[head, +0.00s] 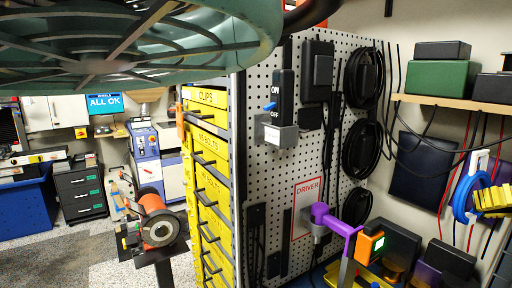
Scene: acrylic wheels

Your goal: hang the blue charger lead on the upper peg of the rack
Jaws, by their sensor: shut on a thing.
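The blue charger lead (461,207) is a coiled blue loop at the right edge of the head view. My gripper (484,201) has yellow ribbed fingers entering from the right edge. Its fingers meet the loop's right side and appear shut on it, holding it in front of the wall. A white piece (479,162) is just above the loop; I cannot tell whether it belongs to the lead. The rest of my gripper is cut off by the frame. I cannot make out the rack's upper peg clearly.
A pegboard (265,160) carries several black coils (362,150) and a switch (282,92). A purple tool (335,222) and an orange unit (370,245) jut out by the driver sign (307,205). A shelf (460,102) holds boxes; dark cables hang below. Yellow drawers (208,150) stand left.

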